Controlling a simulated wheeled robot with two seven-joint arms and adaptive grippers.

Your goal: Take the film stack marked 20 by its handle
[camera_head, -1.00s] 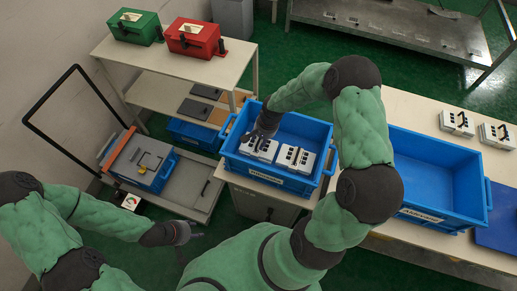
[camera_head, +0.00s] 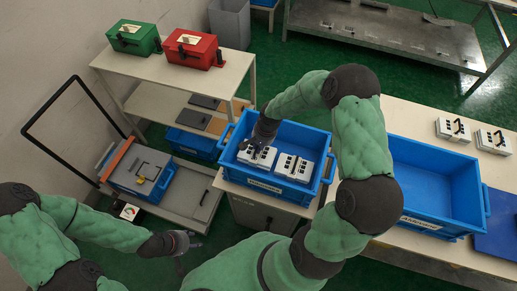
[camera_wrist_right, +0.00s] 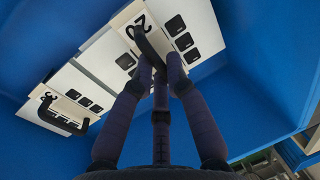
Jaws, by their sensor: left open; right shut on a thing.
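Two white film stacks with black keys lie in the left blue crate (camera_head: 228,166). My right gripper (camera_wrist_right: 160,80) is shut on the black handle (camera_wrist_right: 147,46) of the left stack (camera_head: 262,160). My left gripper (camera_head: 182,243) is open and empty, outside the crate.
An empty blue crate (camera_head: 425,190) stands to the right, partly behind my right arm. Two more white stacks (camera_head: 454,129) (camera_head: 494,141) lie on the table beyond it. Green (camera_head: 133,38) and red (camera_head: 191,49) boxes sit on a shelf; a trolley (camera_head: 197,199) stands left.

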